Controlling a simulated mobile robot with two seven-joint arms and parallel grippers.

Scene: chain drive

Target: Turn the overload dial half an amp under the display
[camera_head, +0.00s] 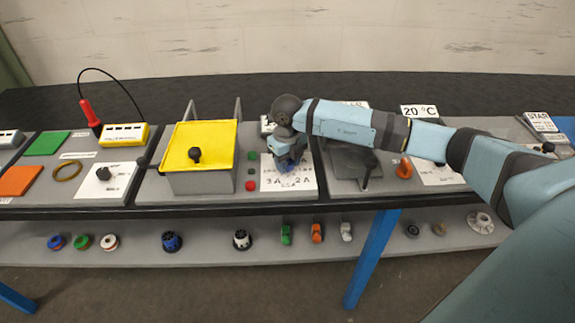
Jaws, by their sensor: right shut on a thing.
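A white plate with ampere marks (290,183), among them "3 A" and "2 A", lies on the grey panel in the middle of the bench. My right gripper (288,166) points down over this plate and is shut on the overload dial. The gripper and wrist hide the dial, so I cannot read its setting. A white sign (266,124) behind the wrist is mostly covered, and I cannot read it or tell whether it is the display. My left gripper is out of view.
A yellow-lidded grey box (198,150) stands left of the plate, with a green button (251,156) and a red button (251,185) between. A dark lever (366,176) and an orange part (404,168) are to the right. A lower shelf (200,255) holds small parts.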

